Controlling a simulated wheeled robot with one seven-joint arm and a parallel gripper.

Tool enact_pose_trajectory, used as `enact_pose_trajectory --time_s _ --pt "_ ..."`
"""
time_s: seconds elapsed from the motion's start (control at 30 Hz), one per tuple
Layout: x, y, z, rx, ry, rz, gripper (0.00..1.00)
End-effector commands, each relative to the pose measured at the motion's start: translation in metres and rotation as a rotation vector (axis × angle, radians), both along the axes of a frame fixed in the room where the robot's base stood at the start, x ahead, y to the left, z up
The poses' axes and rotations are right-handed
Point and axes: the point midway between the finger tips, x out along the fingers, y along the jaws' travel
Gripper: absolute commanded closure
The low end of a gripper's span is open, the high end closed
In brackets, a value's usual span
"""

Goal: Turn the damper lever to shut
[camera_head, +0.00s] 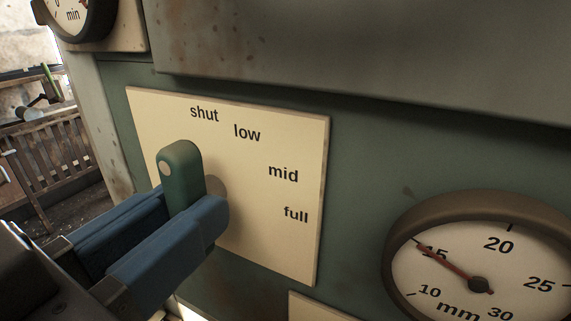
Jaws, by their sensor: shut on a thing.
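The damper lever (184,170) is a rounded green handle with a pale dot near its top, standing out in front of a cream plate (265,145). The plate is marked shut, low, mid and full in an arc from top to lower right. The lever's free end stands upward, on the side of the shut mark; its exact alignment is hard to tell at this slant. My gripper (188,205) has its two blue fingers on either side of the lever and is shut on it. The lever's lower part is hidden by the fingers. A round hub shows partly behind it.
A brown-rimmed dial gauge (478,265) in mm stands at the lower right, its red needle near 15. Another gauge (75,12) is at the top left. A grey ledge (380,60) overhangs the plate. A wooden railing (45,165) is in the left background.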

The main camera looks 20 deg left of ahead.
Motion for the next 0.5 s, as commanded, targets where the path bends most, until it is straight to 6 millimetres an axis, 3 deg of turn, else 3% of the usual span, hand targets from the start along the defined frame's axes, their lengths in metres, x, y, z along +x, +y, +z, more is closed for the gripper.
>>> enact_pose_trajectory --time_s 0.5 --pt "-0.0003 0.0 -0.0008 -0.057 0.005 0.0 1.0"
